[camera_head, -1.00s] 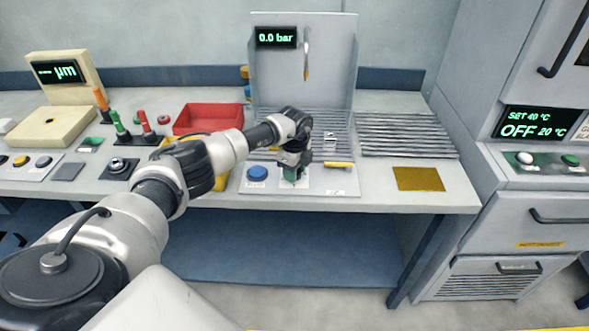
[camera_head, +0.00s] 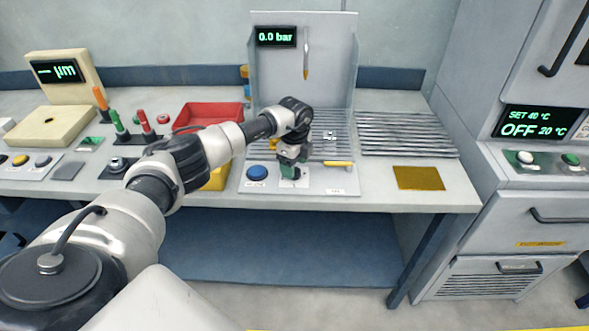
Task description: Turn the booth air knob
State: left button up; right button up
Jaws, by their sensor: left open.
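The booth (camera_head: 335,60) is a grey back panel with side walls, a slatted floor and a front control strip. Its display (camera_head: 276,37) reads 0.0 bar. On the front strip (camera_head: 318,187) are a blue round button (camera_head: 257,173) and a yellow handle (camera_head: 338,164). My left gripper (camera_head: 291,175) points down at the strip between these two, over a small white plate. The air knob cannot be made out; the gripper covers that spot. The jaws are open, and whether they touch anything cannot be told. My right gripper is not in view.
A red bin (camera_head: 208,113) and a yellow bin (camera_head: 218,180) stand left of the booth, partly behind my arm. A slatted rack (camera_head: 405,133) and a gold plate (camera_head: 419,178) lie to the right. An oven-like cabinet (camera_head: 505,220) stands at far right.

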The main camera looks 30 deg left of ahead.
pick_arm(q)
notch_tip(320, 180, up, 9)
jog(key=b, duration=0.1)
jog(key=shift+f, duration=0.2)
dwell(0.4)
